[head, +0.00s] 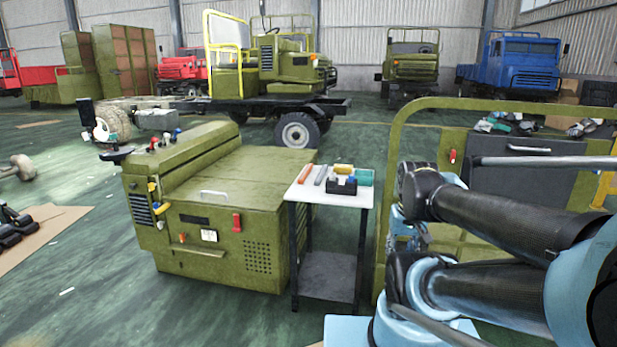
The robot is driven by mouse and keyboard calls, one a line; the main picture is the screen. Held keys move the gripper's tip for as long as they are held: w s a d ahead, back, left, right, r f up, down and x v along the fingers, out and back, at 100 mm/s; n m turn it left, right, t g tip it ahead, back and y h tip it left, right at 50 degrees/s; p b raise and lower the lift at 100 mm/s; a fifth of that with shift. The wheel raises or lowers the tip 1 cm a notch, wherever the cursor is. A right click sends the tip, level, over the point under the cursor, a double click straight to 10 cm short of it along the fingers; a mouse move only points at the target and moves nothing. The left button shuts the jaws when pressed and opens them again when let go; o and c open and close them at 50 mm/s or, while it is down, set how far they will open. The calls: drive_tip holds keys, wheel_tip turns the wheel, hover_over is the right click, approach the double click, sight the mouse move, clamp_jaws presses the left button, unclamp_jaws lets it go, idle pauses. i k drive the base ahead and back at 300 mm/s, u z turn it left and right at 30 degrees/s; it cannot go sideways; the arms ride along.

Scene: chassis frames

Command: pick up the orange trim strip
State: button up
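The orange trim strip (305,174) lies on the white top of a small table (349,200) near the middle of the head view. It lies near the left edge of the tabletop, beside a grey strip (321,175). My arm, with black and light blue links, fills the right side of the view, to the right of the table. I cannot make out my gripper's fingers in this view. Nothing is seen touching the orange strip.
A yellow piece (344,168), a black bin (343,186) and a green box (365,177) share the tabletop. A large olive machine cabinet (215,215) stands close on the table's left. An olive panel frame (395,135) stands on the right.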

sight(302, 179)
drive_tip(key=z, duration=0.05)
drive_tip(key=i, duration=1)
drive_tip(key=u, duration=0.05)
